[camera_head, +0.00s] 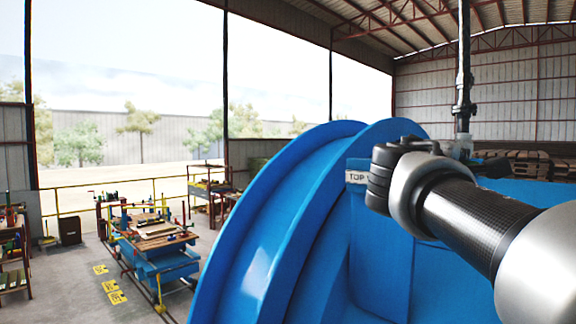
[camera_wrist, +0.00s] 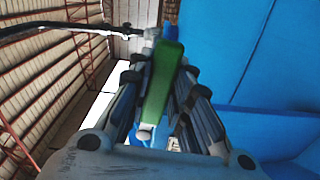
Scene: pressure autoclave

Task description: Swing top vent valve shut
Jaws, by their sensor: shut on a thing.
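The vent valve's green lever (camera_wrist: 160,90) runs up the middle of the wrist view. My gripper (camera_wrist: 160,76) is shut on this lever, with one finger on each side of it. The lever's far end meets a metal fitting at the top of that view. In the head view the valve body (camera_head: 461,146) stands on top of the blue autoclave (camera_head: 300,215), under a vertical pipe. My wrist and arm cover the lever and the fingers there.
The vertical pipe (camera_head: 464,75) rises just behind my wrist. The blue shell is close beside the fingers in the wrist view. A dark hose or pipe (camera_wrist: 50,28) crosses at the upper left. Workbenches (camera_head: 155,240) stand on the floor far left.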

